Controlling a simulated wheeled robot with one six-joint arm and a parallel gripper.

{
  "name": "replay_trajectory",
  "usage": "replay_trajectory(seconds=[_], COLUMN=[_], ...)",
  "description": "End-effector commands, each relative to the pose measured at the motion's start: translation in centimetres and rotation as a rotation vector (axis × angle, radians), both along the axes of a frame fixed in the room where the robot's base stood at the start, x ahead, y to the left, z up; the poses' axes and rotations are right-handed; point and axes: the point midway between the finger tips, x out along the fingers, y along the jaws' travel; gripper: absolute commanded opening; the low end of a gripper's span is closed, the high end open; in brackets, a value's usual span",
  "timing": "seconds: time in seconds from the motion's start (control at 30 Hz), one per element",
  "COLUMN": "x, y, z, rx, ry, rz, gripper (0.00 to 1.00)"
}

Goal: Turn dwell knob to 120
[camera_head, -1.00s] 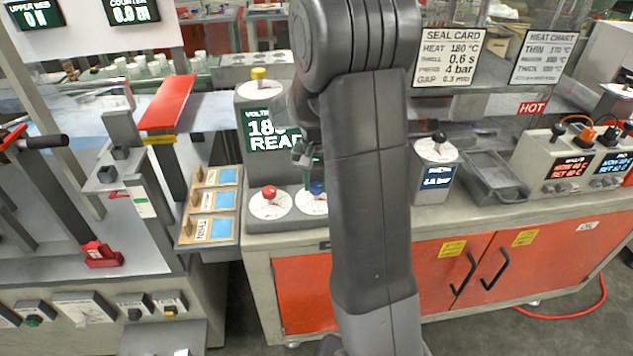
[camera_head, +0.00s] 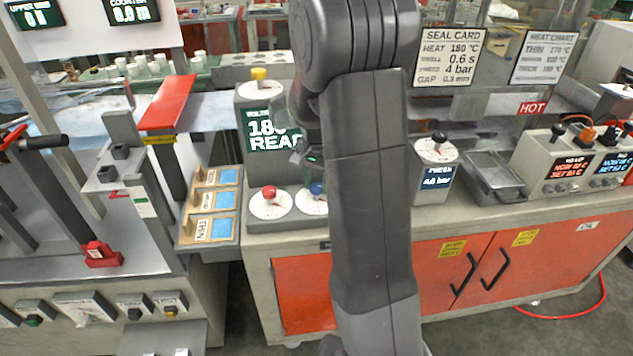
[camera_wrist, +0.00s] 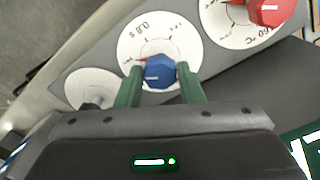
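The blue knob (camera_wrist: 160,72) sits on a white dial (camera_wrist: 140,40) marked in seconds, seen upside down in the wrist view. It is probably the dwell knob. In the head view the blue knob (camera_head: 317,190) is partly hidden by my arm. My gripper (camera_wrist: 160,72) has its two green fingers on either side of this knob, with narrow gaps seeming to show. Contact is not clear. In the head view my gripper's fingers are mostly hidden behind the arm. No 120 mark is readable on this dial.
A red knob (camera_wrist: 272,10) stands beside the blue one, on a dial marked in °C. A grey knob (camera_wrist: 95,98) lies on the other side. A green display (camera_head: 268,135) reads about 180. A black-knobbed pressure unit (camera_head: 436,170) and a metal tray (camera_head: 492,180) stand to the right.

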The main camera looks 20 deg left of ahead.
Motion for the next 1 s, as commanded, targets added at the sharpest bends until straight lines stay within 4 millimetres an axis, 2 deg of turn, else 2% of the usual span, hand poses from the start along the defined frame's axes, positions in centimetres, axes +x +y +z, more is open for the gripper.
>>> replay_trajectory(seconds=[0.03, 0.1, 0.47, 0.63, 1.0], x=[0.1, 0.1, 0.0, 0.1, 0.1], y=[0.0, 0.0, 0.1, 0.1, 0.1], z=[0.1, 0.1, 0.5, 3.1, 11.2], rx=[0.002, 0.001, 0.002, 0.004, 0.003], ry=[-0.003, -0.002, -0.002, -0.005, -0.004], rz=[0.001, 0.001, 0.001, 0.001, 0.001], gripper=[0.43, 0.55, 0.55, 0.55, 0.55])
